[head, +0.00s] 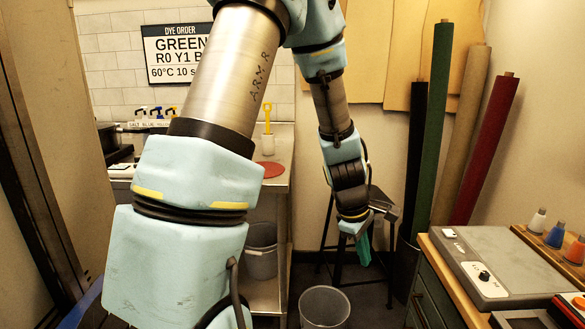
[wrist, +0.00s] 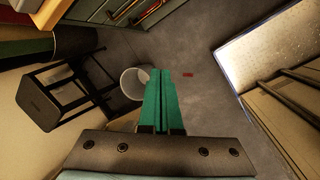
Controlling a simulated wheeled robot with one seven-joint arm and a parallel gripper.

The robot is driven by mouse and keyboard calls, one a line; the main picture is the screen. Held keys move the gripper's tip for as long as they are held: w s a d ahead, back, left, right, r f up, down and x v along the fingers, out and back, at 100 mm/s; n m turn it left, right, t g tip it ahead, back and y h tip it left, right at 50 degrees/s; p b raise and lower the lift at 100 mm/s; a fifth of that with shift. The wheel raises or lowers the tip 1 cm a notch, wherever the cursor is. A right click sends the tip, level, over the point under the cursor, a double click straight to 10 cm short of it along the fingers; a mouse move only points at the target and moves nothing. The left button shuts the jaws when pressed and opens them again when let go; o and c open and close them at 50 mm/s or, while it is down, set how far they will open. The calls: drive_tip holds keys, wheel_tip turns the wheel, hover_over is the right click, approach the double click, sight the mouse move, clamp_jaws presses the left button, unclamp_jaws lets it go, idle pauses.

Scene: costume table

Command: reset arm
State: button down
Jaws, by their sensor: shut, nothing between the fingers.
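My arm reaches across the head view from the lower left, up over the top and down at the centre. My gripper (head: 364,250) hangs at its end, pointing down, in front of a dark stool (head: 385,209). Its teal fingers are small and partly edge-on there. In the wrist view my gripper (wrist: 161,74) has its two long green fingers close together with nothing held between them. A grey bin (head: 325,307) stands on the floor below it; the bin also shows just left of the fingertips in the wrist view (wrist: 130,84).
A metal worktable (head: 284,180) stands at the back left, with a red disc (head: 269,170) on it and a bucket (head: 261,257) below. Fabric rolls (head: 440,130) lean at the right. A cabinet with a grey device (head: 495,260) stands right front. Dark floor lies around the bin.

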drive_tip(key=s+a+r+m+y, duration=0.1)
drive_tip(key=a+r+m, duration=0.1)
drive_tip(key=a, duration=0.6)
drive_tip(key=s+a+r+m+y, duration=0.1)
drive_tip(key=a+r+m, duration=0.2)
drive_tip(key=a+m, duration=0.2)
drive_tip(key=s+a+r+m+y, duration=0.1)
drive_tip(key=s+a+r+m, duration=0.1)
drive_tip(key=a, duration=0.9)
drive_tip(key=shift+r+m+t, duration=0.4)
drive_tip(key=shift+r+m, duration=0.15)
drive_tip(key=shift+m, duration=0.25)
drive_tip(key=shift+a, duration=0.1)
